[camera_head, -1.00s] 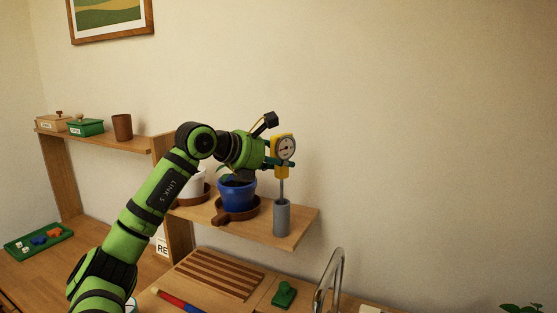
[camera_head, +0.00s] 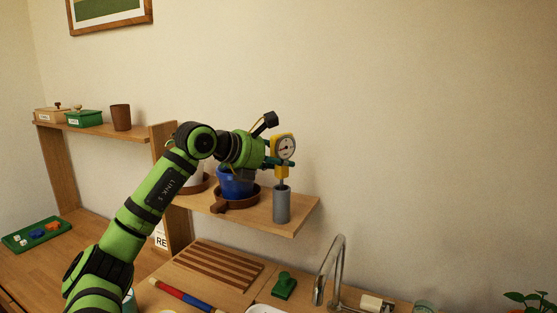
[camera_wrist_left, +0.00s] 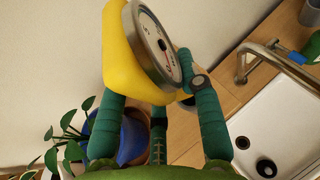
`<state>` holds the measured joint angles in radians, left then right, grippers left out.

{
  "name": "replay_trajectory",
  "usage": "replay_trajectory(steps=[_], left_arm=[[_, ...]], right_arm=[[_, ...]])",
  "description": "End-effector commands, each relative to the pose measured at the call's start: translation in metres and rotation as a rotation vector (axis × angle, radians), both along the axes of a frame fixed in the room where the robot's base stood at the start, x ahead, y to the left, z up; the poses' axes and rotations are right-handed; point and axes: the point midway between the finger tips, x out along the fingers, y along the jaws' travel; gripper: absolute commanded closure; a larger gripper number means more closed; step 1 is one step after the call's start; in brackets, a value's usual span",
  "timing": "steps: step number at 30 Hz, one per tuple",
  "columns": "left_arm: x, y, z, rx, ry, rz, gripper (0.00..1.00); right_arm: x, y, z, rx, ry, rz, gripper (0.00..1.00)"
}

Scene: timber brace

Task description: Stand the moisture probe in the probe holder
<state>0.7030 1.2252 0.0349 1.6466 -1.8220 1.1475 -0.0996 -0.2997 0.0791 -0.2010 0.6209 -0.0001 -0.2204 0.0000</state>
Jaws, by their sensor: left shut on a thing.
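The moisture probe (camera_head: 282,150) has a yellow body with a round dial and a thin metal stem pointing down. My left gripper (camera_head: 273,160) is shut on its yellow body. The left wrist view shows the probe's yellow body (camera_wrist_left: 128,60) between the green fingers of the gripper (camera_wrist_left: 160,112). The probe holder (camera_head: 281,205) is a grey upright cylinder near the right end of the lower shelf. The probe's stem stands upright and its lower part is hidden inside the holder; whether it touches the bottom cannot be seen. My right gripper is not in view.
A blue pot (camera_head: 235,183) stands on a brown saucer (camera_head: 238,206) left of the holder, on the lower shelf (camera_head: 296,224). Below are a slatted board (camera_head: 218,268), a green object (camera_head: 284,287) and a faucet (camera_head: 330,270). The wall right of the shelf is clear.

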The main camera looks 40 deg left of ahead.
Motion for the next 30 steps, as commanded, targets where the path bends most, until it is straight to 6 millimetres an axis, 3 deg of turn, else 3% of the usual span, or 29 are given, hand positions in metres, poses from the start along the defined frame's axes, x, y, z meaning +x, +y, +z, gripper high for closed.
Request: replay_trajectory(steps=[2,3,5,18,30], left_arm=[[0.000,0.000,0.000,0.000,-0.001,0.000,0.99],[0.000,0.000,0.000,0.000,-0.001,0.000,0.57],[0.000,0.000,0.000,0.000,-0.001,0.000,0.38],[-0.003,0.001,0.000,0.001,0.002,0.001,0.38],[-0.038,0.004,0.015,-0.001,0.001,0.000,0.38]], right_arm=[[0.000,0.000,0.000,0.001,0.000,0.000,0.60],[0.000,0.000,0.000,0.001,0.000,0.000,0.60],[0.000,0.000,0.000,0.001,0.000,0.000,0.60],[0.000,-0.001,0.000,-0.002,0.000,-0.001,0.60],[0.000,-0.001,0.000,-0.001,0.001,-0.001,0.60]])
